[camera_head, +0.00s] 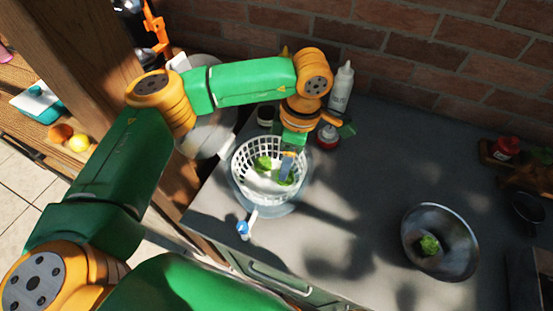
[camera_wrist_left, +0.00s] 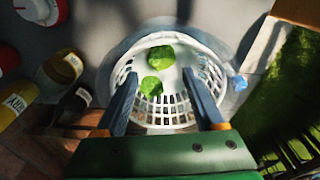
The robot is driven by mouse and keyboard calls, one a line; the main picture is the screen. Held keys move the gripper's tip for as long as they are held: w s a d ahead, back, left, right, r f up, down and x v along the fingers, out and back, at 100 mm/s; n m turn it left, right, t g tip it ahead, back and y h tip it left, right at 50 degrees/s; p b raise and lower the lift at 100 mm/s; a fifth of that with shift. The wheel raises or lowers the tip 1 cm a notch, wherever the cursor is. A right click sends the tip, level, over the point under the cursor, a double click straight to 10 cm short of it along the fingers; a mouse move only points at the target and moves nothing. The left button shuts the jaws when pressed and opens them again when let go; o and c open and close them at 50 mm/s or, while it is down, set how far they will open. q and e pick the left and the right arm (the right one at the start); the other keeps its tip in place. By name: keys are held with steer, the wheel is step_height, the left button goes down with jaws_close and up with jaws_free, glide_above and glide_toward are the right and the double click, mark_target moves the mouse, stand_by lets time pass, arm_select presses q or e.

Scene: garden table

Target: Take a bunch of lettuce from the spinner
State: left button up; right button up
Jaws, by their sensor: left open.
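The spinner, a white slotted basket (camera_head: 238,160) in a clear bowl, stands near the counter's front edge. It also shows in the left wrist view (camera_wrist_left: 205,78). Two green lettuce bunches lie inside it, one (camera_head: 263,163) at the back left and one (camera_head: 286,179) partly hidden by my gripper. The wrist view shows both, one (camera_wrist_left: 160,52) above the other (camera_wrist_left: 152,86). My left gripper (camera_head: 287,168) points down over the basket, open, with its fingers (camera_wrist_left: 158,75) on either side of the lettuce. Whether they touch it is unclear. My right gripper is not in view.
A metal bowl (camera_head: 462,255) with a green bunch (camera_head: 430,244) in it stands at right. A white bottle (camera_head: 342,86) and a red-capped jar (camera_head: 328,137) stand behind the spinner. A blue-tipped handle (camera_head: 243,228) sticks out in front. The counter's middle is clear.

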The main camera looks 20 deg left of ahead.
mark_target(290, 177)
arm_select(q)
steer(key=p, duration=0.1)
steer(key=f, duration=0.1)
steer(key=f+p, duration=0.1)
steer(key=shift+s+d+f+p, duration=0.25)
steer(key=shift+s+d+p, duration=0.05)
steer(key=shift+a+f, duration=0.1)
steer(key=shift+f, duration=0.85)
steer(key=shift+w+a+f, duration=0.15)
steer(key=shift+a+f, duration=0.05)
steer(key=shift+f, duration=0.3)
steer(key=shift+d, duration=0.1)
steer(key=c, duration=1)
steer(key=shift+c, duration=0.5)
